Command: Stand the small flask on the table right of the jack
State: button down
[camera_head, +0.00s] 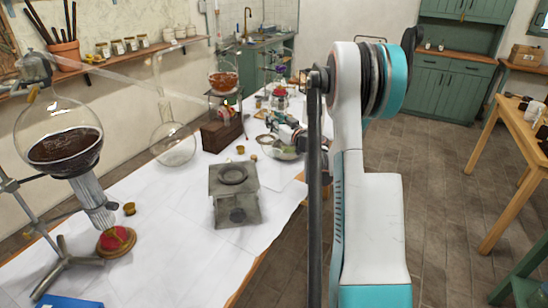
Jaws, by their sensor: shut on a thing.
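The jack (234,208) is a grey block with a knob on its front and a dark ring on top, standing on the white-covered table (170,226). My gripper (287,138) is small in view beyond the jack, to its upper right, partly hidden by my own arm. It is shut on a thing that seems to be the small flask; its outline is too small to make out. A clear rounded glass vessel with something green (286,153) shows just under the gripper. I cannot tell whether the two touch.
A large round flask (60,145) with dark contents hangs in a stand at left. A long-necked clear flask (173,144) stands behind the jack. The cloth right of the jack (278,200) is clear up to the table edge.

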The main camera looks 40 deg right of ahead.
aim_at(274, 149)
notch_tip(274, 149, down, 13)
jog(key=b, duration=0.4)
jog(key=shift+r, duration=0.1)
jog(key=shift+f, duration=0.2)
jog(key=c, duration=1.3)
grip_release()
jog(key=shift+r, duration=0.2)
jog(key=shift+s+a+p, duration=0.1)
jog(key=shift+s+a, duration=0.2)
jog(key=shift+s, duration=1.7)
jog(key=shift+s+a+p, duration=0.15)
jog(key=shift+s+a, duration=0.1)
jog(key=shift+s, duration=1.75)
jog(key=shift+s+a+p, duration=0.1)
jog(key=shift+s+a, duration=0.2)
jog(key=shift+s, duration=1.7)
